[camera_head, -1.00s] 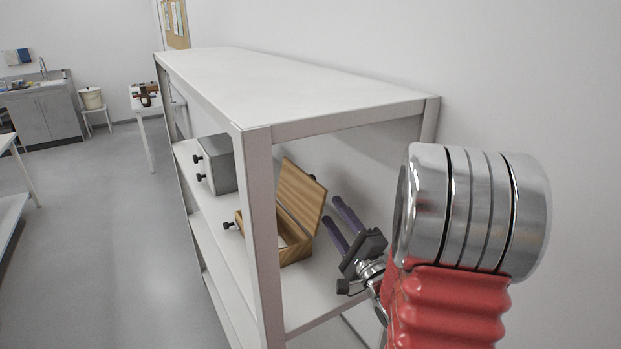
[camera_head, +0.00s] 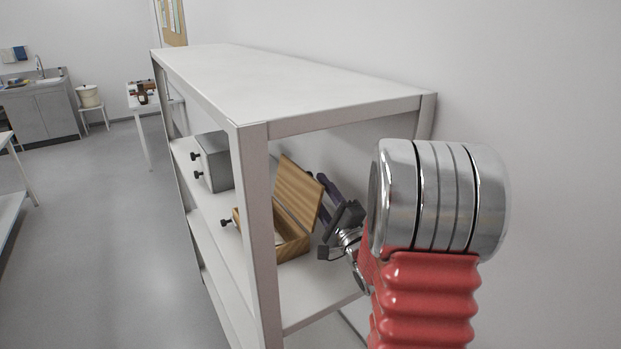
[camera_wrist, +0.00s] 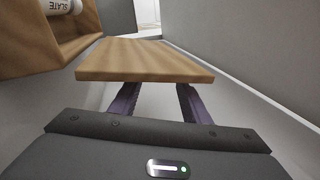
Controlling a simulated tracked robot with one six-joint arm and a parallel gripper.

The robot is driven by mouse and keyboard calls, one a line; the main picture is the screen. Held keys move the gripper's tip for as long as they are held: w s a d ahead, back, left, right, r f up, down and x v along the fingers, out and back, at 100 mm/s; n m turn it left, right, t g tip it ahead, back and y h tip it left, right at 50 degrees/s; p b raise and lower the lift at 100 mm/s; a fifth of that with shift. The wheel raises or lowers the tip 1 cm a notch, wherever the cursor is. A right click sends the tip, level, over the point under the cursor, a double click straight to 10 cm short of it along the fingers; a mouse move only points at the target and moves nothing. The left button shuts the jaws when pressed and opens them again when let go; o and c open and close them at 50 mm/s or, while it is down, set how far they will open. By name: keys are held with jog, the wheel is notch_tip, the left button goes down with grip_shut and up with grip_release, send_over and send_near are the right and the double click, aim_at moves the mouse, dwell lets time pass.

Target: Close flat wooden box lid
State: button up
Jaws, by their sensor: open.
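The flat wooden box (camera_head: 290,240) sits on the middle shelf with its striped lid (camera_head: 298,194) standing open, tilted back. In the wrist view the lid (camera_wrist: 145,62) spans the centre, and the box (camera_wrist: 48,58) is at upper left with a white roll marked SLATE (camera_wrist: 62,5) in it. My gripper (camera_head: 326,188) is open behind the lid, on its wall side. Its two purple fingers (camera_wrist: 157,98) are spread apart in the wrist view, and the lid hides their tips. I cannot tell whether they touch it.
The shelf unit's front post (camera_head: 260,220) stands before the box, and its top board (camera_head: 280,85) lies above. A grey box with black knobs (camera_head: 214,162) stands further along the shelf. The wall (camera_head: 540,100) is close behind. Bare shelf (camera_head: 310,295) shows near the box.

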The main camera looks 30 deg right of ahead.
jog(key=shift+x, duration=3.1)
jog(key=shift+c, duration=0.4)
grip_shut()
jog(key=shift+f, duration=0.1)
